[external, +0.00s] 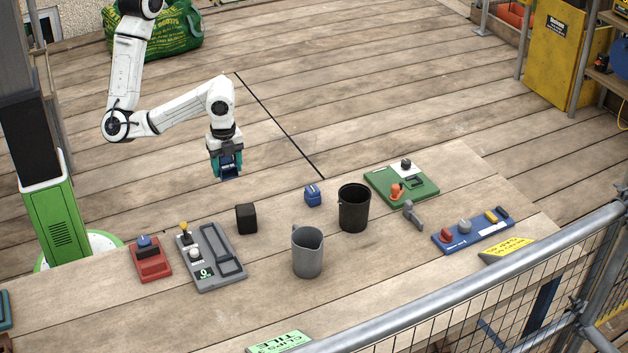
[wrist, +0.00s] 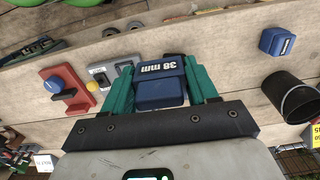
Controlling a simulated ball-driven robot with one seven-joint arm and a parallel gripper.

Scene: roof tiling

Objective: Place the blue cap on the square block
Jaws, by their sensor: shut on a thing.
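My gripper (external: 226,165) has teal fingers and is shut on a blue cap (external: 230,174). In the wrist view the cap (wrist: 160,92) sits between the two fingers, with a white "38 mm" label facing the camera. My gripper holds it in the air, above and slightly left of a dark square block (external: 246,218) in the external picture. The block stands alone on the wooden table (external: 385,270); I cannot make it out clearly in the wrist view. A second, similar blue piece (external: 313,195) stands on the table to the right, also in the wrist view (wrist: 277,42).
A black cup (external: 354,208) and a grey jug (external: 307,252) stand right of the block. A grey panel (external: 211,256) and a red switch base (external: 150,264) are left. A green board (external: 402,187) and blue strip (external: 473,232) are farther right. Table around the block is mostly clear.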

